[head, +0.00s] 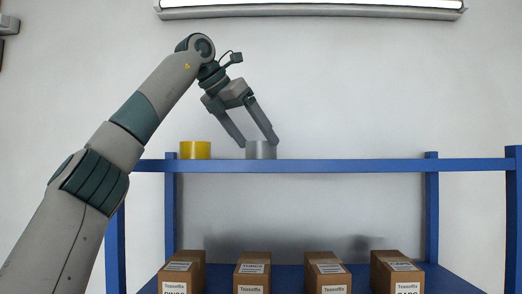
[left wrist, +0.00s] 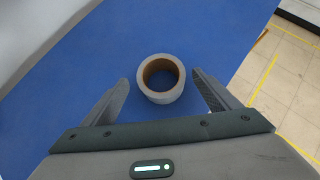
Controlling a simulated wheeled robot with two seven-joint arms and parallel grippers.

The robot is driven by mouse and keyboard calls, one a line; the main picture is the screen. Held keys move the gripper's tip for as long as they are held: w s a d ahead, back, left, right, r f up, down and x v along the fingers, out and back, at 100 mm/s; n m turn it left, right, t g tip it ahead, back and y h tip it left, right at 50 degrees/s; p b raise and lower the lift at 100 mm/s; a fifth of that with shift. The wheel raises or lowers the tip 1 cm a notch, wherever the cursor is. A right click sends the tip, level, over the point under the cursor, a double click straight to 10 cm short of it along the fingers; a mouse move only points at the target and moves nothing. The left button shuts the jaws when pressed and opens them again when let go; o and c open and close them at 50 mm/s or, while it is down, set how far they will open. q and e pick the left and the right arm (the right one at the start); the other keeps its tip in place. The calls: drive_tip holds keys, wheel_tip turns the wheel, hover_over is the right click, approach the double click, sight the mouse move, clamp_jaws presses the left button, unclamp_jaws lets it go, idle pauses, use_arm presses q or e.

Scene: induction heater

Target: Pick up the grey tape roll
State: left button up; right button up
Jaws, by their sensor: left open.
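The grey tape roll (head: 261,151) stands on the top blue shelf in the head view. In the left wrist view the roll (left wrist: 161,96) lies flat on the blue surface, its round brown core hole facing up. My left gripper (head: 260,143) reaches down from above with its fingertips close to the roll's top. In the left wrist view the open left gripper (left wrist: 162,84) has one finger to each side of the roll, with a gap on both sides. I cannot tell how far down the fingertips reach. My right gripper is not in view.
A yellow tape roll (head: 195,150) stands on the same shelf, left of the grey one. The blue top shelf (head: 350,165) is bare to the right. Several brown boxes (head: 325,272) stand on the lower shelf. A white wall is behind; tiled floor (left wrist: 285,85) shows past the shelf edge.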

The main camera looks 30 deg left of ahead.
sight(261, 146)
use_arm(q)
drive_tip(key=shift+p+x, duration=0.65)
drive_tip(key=shift+x, duration=1.3)
drive_tip(key=shift+s, duration=0.1)
drive_tip(key=c, duration=1.2)
